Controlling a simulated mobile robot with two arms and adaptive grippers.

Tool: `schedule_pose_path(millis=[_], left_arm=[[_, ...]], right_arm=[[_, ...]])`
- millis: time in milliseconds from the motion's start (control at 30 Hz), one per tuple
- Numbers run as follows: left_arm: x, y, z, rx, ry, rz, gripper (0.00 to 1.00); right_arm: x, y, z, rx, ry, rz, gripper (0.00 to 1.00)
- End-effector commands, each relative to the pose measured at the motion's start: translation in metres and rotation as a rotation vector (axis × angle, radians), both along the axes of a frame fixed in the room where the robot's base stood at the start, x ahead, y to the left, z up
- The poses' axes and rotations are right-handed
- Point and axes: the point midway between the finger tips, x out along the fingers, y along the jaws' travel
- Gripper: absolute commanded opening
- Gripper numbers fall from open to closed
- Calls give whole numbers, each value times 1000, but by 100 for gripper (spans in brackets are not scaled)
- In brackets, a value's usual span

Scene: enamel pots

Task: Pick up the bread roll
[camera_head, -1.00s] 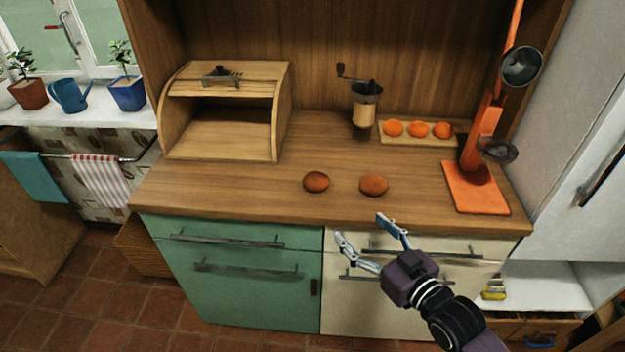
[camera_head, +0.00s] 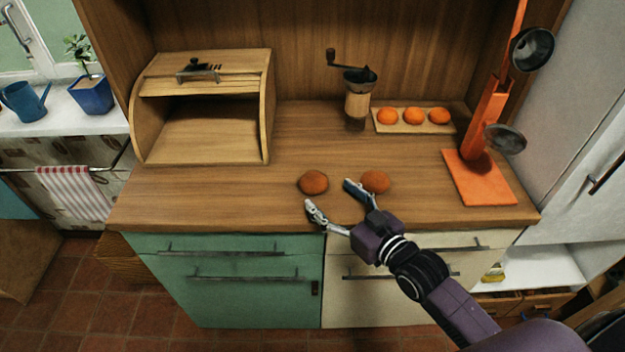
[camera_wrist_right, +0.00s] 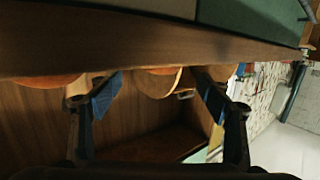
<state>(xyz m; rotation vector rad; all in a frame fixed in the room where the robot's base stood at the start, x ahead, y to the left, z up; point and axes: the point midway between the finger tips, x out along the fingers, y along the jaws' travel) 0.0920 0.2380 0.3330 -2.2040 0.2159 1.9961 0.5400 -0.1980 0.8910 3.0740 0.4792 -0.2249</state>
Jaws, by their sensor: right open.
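Two round brown bread rolls lie on the wooden counter, a left one (camera_head: 313,182) and a right one (camera_head: 375,181). My right gripper (camera_head: 331,195) is open and empty at the counter's front edge, just in front of the left roll. One of its fingertips overlaps the left side of the right roll in the head view. In the right wrist view the open fingers (camera_wrist_right: 158,95) stand either side of a partly hidden brown roll (camera_wrist_right: 160,71). Another roll (camera_wrist_right: 48,81) shows to the left there, partly cut off by the counter edge. My left gripper is out of view.
An open wooden bread box (camera_head: 200,155) stands at the back left. A coffee grinder (camera_head: 357,98), a board with three orange round things (camera_head: 414,117) and an orange stand (camera_head: 478,180) are behind and to the right. The counter left of the rolls is clear.

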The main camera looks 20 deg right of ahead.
Motion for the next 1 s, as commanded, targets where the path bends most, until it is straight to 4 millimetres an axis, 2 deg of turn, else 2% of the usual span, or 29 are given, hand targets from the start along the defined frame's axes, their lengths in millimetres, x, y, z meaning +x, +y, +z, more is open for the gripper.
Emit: schedule_pose_path(millis=[100,200,400,567,700,1000], left_arm=[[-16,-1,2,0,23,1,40],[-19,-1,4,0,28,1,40],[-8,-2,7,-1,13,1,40],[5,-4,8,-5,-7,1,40],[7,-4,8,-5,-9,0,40],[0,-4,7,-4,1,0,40]], right_arm=[[12,3,-2,0,0,-1,71],[26,7,-6,2,0,0,71],[45,14,-12,-1,1,0,71],[49,15,-13,-1,1,1,71],[48,15,-13,-1,1,1,70],[48,15,-13,-1,1,1,37]])
